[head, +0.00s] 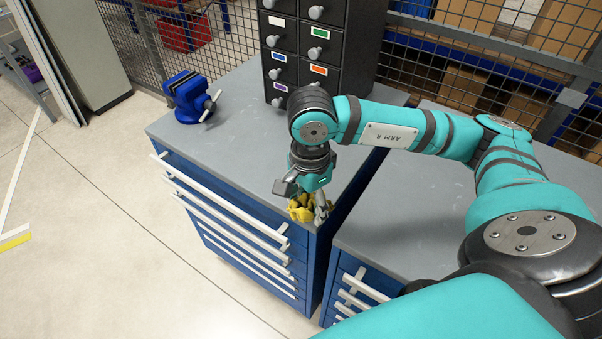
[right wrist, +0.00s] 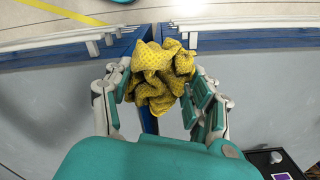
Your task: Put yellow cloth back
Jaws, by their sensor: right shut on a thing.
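The yellow cloth (right wrist: 160,75) is crumpled and sits between the two fingers of my right gripper (right wrist: 158,100), which is shut on it in the right wrist view. In the head view the cloth (head: 300,208) shows below my right gripper (head: 308,203), at the front right corner of the grey-topped blue cabinet (head: 235,130). I cannot tell whether the cloth touches the cabinet top. My left gripper is not in view.
A blue vise (head: 190,97) stands at the cabinet's back left. A dark unit of small drawers (head: 318,45) with coloured labels stands at the back. A second blue cabinet (head: 390,230) is to the right across a narrow gap.

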